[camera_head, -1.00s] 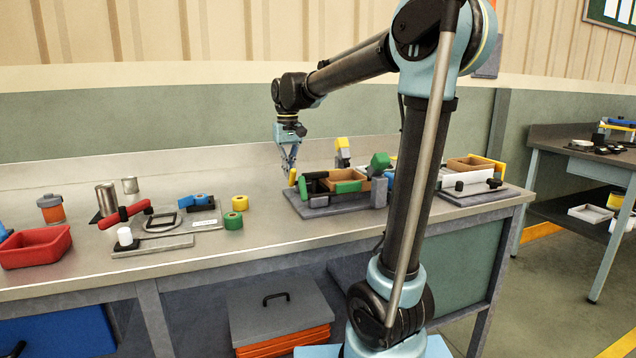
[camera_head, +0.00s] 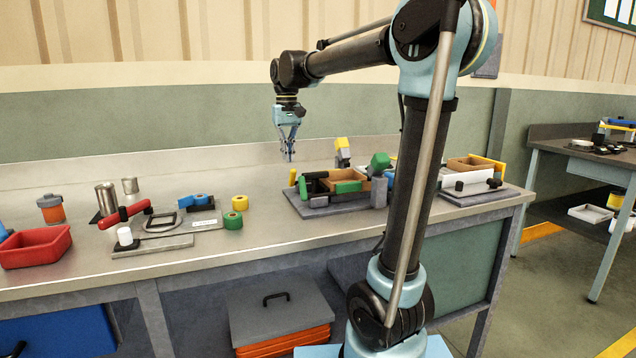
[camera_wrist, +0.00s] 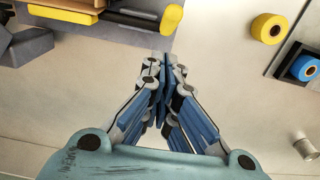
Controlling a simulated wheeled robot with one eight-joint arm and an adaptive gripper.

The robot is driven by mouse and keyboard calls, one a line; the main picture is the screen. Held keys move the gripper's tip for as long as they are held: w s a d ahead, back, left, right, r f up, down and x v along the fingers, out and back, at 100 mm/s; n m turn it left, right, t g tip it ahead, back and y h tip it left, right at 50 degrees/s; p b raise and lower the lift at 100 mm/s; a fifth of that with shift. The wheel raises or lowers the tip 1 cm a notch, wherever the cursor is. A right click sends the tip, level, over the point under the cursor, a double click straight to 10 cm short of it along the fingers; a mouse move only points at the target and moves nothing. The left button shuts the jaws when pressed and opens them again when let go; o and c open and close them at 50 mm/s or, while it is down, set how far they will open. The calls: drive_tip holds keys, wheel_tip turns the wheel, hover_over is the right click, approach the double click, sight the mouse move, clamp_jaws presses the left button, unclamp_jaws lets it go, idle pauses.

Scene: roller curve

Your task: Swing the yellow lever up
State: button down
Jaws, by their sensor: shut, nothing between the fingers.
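A small upright yellow piece (camera_head: 292,177), likely the lever's grip, stands at the left end of the fixture on the bench. In the wrist view a rounded yellow end (camera_wrist: 172,19) sits beside a black bar at the top, just beyond my fingertips. A yellow block (camera_head: 343,146) stands upright at the fixture's back; I cannot tell whether it belongs to a lever. My gripper (camera_head: 289,158) is shut and empty, pointing down above the left end of the fixture. It also shows in the wrist view (camera_wrist: 163,62), apart from the yellow end.
Bare bench lies between.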

drive_tip(key=shift+w+r, duration=0.15)
drive_tip(key=shift+r, duration=0.75)
drive_tip(key=shift+w+r, duration=0.1)
drive_tip(key=shift+r, duration=0.75)
